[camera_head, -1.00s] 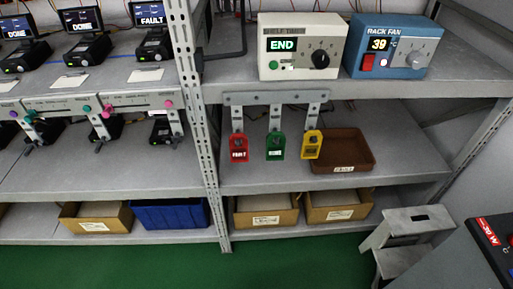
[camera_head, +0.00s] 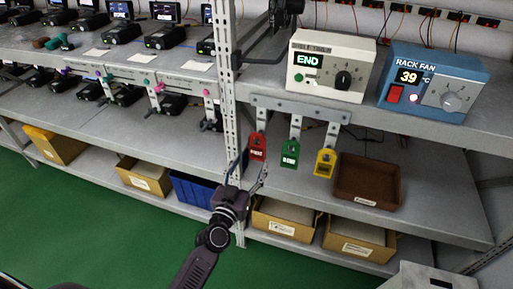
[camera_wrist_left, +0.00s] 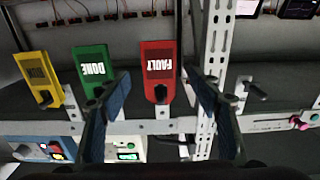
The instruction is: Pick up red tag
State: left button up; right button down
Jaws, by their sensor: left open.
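The red tag (camera_head: 258,148) hangs from the left hook of a grey hook rail (camera_head: 300,108) under the shelf edge, left of a green tag (camera_head: 290,154) and a yellow tag (camera_head: 325,162). In the left wrist view the red tag (camera_wrist_left: 160,70) reads FAULT, upside down, and appears between the fingers. My left gripper (camera_head: 249,176) is open and empty, just below and in front of the red tag. Its fingers (camera_wrist_left: 160,105) do not visibly touch it. My right gripper is not seen.
A brown tray (camera_head: 367,200) sits on the middle shelf right of the tags. A perforated rack post (camera_head: 230,110) stands close left of the red tag. The END timer box (camera_head: 330,90) and blue RACK FAN box (camera_head: 432,112) stand above. Cardboard bins (camera_head: 285,228) sit below.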

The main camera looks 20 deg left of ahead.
aim_at(256, 147)
pick_arm(q)
jog(key=w, duration=0.7)
jog(key=shift+w+d+r, duration=0.15)
jog(key=shift+w, duration=0.1)
jog(key=c, duration=1)
jog(key=shift+c, duration=0.4)
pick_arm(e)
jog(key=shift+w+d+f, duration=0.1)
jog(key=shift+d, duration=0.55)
pick_arm(q)
jog(key=shift+r, duration=0.15)
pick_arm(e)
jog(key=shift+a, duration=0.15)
pick_arm(q)
jog(key=shift+r+p, duration=0.45)
jog(key=shift+r, duration=0.2)
jog(key=s+r, duration=0.1)
jog(key=s, duration=1.7)
jog(key=shift+a+p, duration=0.3)
jog(key=shift+p, duration=0.05)
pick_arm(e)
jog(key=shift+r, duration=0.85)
pick_arm(q)
jog(key=shift+s, duration=0.1)
